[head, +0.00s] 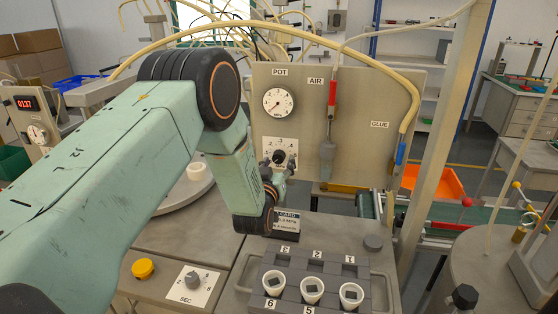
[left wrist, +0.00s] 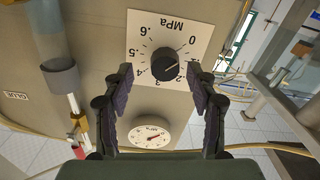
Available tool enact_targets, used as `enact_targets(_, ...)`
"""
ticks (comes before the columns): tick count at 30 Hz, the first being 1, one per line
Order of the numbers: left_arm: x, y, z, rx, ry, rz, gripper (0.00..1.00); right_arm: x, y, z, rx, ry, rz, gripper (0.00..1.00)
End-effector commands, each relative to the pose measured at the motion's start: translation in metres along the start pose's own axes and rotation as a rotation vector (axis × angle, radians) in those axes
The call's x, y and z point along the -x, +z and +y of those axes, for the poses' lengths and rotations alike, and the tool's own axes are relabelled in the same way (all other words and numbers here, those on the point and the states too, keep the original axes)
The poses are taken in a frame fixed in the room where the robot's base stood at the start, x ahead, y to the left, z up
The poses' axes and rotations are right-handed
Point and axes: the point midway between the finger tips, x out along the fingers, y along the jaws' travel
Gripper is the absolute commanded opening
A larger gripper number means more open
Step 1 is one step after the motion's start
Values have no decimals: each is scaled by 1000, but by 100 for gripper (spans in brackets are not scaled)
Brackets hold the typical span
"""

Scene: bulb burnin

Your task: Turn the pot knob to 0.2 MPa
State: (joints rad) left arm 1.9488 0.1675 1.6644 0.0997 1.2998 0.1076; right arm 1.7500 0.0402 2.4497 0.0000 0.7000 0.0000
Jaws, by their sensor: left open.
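The pot knob (head: 279,157) is a black round knob on a white MPa scale plate (head: 267,147), on the upright grey panel. In the left wrist view the knob (left wrist: 166,63) appears upside down, between and beyond my fingertips. I cannot make out clearly which mark it points to. My left gripper (head: 276,171) is open just in front of the knob; its two dark fingers (left wrist: 160,76) are spread to either side, with no clear contact. The pot gauge (head: 278,103) is above the knob; its red needle shows in the left wrist view (left wrist: 145,135). My right gripper is not in view.
A hanging tool with a red fitting (head: 332,92) and a glue hose with a blue tip (head: 400,151) are right of the knob. White cups (head: 312,289) sit in a numbered rack below. A yellow button (head: 143,268) and SEC dial (head: 193,281) are at the front.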

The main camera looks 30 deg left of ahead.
Motion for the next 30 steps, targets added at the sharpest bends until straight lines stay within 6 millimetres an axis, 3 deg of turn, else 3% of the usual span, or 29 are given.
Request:
enact_targets(6, -16, 0, -1, 0, -2, -1, 58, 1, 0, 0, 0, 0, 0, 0)
enact_targets(16, -20, 0, -1, 0, -1, -1, 58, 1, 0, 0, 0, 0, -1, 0)
enact_targets(30, -20, 0, -2, 1, -4, -1, 18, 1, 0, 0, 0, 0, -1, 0)
